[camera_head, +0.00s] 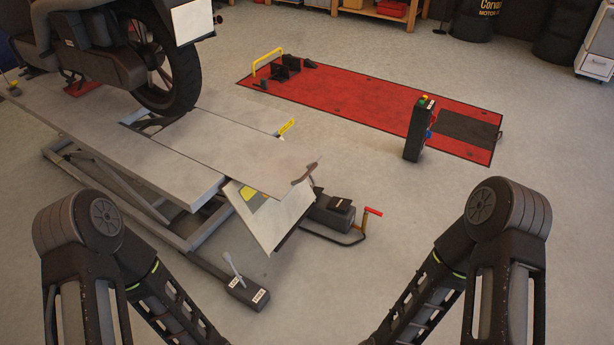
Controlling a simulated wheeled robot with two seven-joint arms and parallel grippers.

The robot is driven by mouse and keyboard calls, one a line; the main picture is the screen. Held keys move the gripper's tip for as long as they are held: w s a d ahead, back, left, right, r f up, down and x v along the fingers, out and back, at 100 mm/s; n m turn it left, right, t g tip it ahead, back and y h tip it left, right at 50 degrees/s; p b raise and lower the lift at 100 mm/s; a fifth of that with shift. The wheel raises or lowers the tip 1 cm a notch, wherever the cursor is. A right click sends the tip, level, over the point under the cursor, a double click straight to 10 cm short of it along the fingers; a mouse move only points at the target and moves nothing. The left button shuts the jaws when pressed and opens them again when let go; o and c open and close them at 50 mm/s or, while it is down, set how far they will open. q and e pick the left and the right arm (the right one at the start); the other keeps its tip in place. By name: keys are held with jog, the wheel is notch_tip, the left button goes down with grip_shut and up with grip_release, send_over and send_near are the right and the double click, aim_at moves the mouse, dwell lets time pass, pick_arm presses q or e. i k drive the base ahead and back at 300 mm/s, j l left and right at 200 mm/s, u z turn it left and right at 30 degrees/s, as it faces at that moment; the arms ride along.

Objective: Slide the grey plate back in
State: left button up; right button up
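The grey plate (228,148) lies flat along the grey motorcycle lift (95,140), near the rear wheel of a motorcycle (165,60). Its near right end juts out past the side of the lift's deck, with a dark handle-like piece (304,174) at its corner. A pale tilted flap (270,215) hangs below that end. Both of my arms show at the bottom left and bottom right, bent downward. Both grippers are below the picture and cannot be seen, so nothing of their hold shows.
A black box with a red-handled lever (372,211) stands beside the lift's end. A small pedal block (248,292) is on the floor in front. A red floor lift (370,100) and a black control post (414,130) are behind. Open floor lies to the right.

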aim_at(271, 166)
jog(key=i+j, duration=0.15)
jog(key=i, duration=0.25)
jog(key=i+j, duration=0.15)
jog(key=i, duration=0.25)
jog(key=i+j, duration=0.15)
jog(key=i, duration=0.25)
jog(key=i+z, duration=0.05)
